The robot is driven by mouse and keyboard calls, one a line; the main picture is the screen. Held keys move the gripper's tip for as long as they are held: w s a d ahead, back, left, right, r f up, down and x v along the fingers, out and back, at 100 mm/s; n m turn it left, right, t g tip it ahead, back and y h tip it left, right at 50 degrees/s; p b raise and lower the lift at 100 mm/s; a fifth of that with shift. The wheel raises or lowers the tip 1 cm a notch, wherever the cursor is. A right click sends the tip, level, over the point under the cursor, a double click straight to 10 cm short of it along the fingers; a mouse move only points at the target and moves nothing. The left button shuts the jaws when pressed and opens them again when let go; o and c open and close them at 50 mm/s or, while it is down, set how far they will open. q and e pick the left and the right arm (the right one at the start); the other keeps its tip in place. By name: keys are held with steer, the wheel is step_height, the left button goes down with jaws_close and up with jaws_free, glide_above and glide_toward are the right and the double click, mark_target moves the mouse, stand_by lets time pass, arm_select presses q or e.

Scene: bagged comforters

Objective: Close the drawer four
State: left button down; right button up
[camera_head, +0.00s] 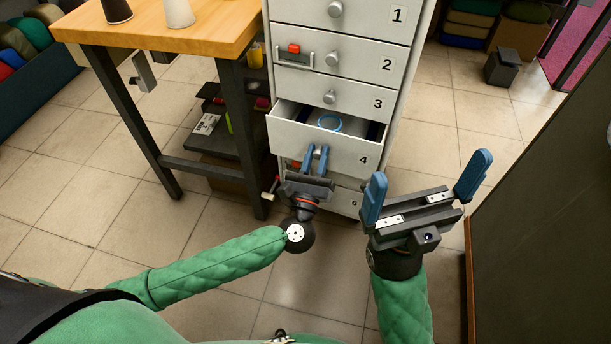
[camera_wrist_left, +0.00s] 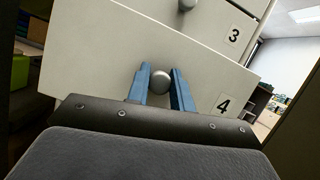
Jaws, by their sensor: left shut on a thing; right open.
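Drawer four (camera_head: 345,150) stands pulled out from the white cabinet, with a blue ring-shaped item (camera_head: 329,122) inside it. Its front, marked 4, also fills the middle of the left wrist view (camera_wrist_left: 90,60). My left gripper (camera_head: 316,158) is at this front, its blue fingers closed on the round knob (camera_wrist_left: 160,81), one on each side. The fingers hide the knob in the head view. My right gripper (camera_head: 425,185) is open and empty, to the right of and nearer than the drawer, with its fingers wide apart.
Drawers one (camera_head: 365,14), two (camera_head: 350,56) and three (camera_head: 352,94) above are shut. A wooden table (camera_head: 150,37) with dark legs stands to the left. A dark panel (camera_head: 545,200) stands close on the right of my right gripper. Tiled floor is open in front.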

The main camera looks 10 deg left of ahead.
mark_target(324, 140)
arm_select(q)
steer(key=w, duration=0.5)
steer(key=shift+w+d, duration=0.35)
steer(key=shift+d, duration=0.05)
steer(key=shift+w, duration=0.6)
steer(key=c, duration=1.2)
jaws_free()
steer(key=shift+c, duration=0.2)
steer(key=shift+d, duration=0.1)
steer(key=shift+f, duration=0.1)
steer(key=p+v, duration=0.1)
steer(key=v, duration=0.6)
steer(key=shift+s, duration=0.3)
steer(key=shift+f, duration=0.1)
